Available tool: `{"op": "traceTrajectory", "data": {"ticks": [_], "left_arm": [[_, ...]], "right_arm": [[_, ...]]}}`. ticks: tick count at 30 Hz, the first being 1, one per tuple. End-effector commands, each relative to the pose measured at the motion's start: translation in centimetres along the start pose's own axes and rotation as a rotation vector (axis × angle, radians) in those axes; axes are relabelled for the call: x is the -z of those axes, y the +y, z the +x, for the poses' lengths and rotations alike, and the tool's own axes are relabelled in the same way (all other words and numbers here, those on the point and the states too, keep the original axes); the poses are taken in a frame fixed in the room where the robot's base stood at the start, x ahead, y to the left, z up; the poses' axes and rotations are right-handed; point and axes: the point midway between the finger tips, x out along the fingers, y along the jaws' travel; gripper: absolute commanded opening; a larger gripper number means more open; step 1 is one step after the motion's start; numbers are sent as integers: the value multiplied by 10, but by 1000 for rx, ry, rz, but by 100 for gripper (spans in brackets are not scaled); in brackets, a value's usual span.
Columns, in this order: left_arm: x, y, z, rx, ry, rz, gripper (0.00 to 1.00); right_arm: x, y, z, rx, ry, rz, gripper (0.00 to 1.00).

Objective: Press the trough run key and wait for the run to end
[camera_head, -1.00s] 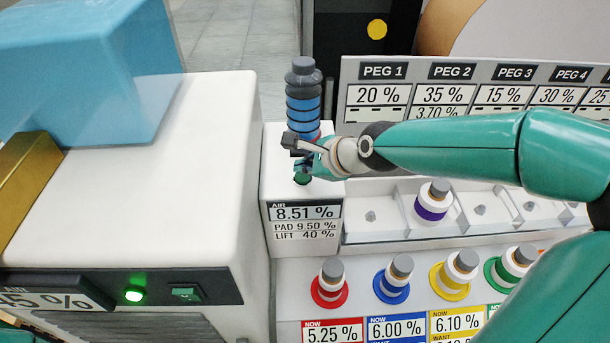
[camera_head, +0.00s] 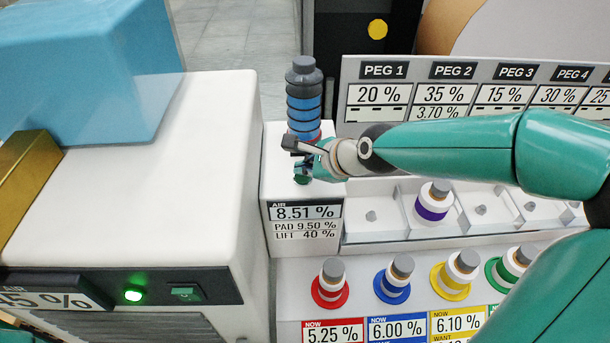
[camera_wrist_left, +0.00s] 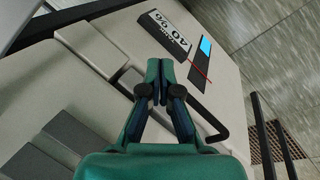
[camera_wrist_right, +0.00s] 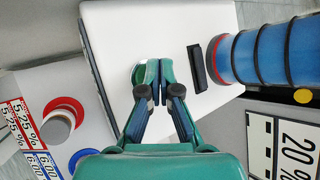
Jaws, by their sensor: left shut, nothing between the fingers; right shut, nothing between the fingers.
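A round green key (camera_head: 301,179) sits on top of the white block whose display reads AIR 8.51 %, PAD 9.50 %, LIFT 40 %. My right gripper (camera_head: 304,168) is shut and empty, with its tips right at this key and partly hiding it. In the right wrist view the shut fingertips (camera_wrist_right: 153,82) overlap the edge of the green key (camera_wrist_right: 138,75); whether the key is pushed down I cannot tell. My left gripper (camera_wrist_left: 160,78) is shut and empty above a pale surface, beside a label reading 40 %.
The peg board (camera_head: 475,90) and capped bottles with coloured collars (camera_head: 331,280) are on the right. A large white machine (camera_head: 150,190) with a lit green lamp (camera_head: 134,295) fills the left.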

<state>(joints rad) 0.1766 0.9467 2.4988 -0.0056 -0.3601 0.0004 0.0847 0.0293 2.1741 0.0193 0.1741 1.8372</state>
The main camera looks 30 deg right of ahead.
Motion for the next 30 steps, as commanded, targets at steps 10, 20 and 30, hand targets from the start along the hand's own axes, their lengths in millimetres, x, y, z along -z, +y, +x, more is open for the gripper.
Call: {"op": "traceTrajectory", "data": {"ticks": [10,20,30], "left_arm": [[0,0,1,0,0,0,0],[0,-1,4,0,0,0,0],[0,-2,6,0,0,0,0]], "right_arm": [[1,0,0,1,0,0,0],[3,2,3,1,1,1,0],[6,5,6,0,1,0,0]]}}
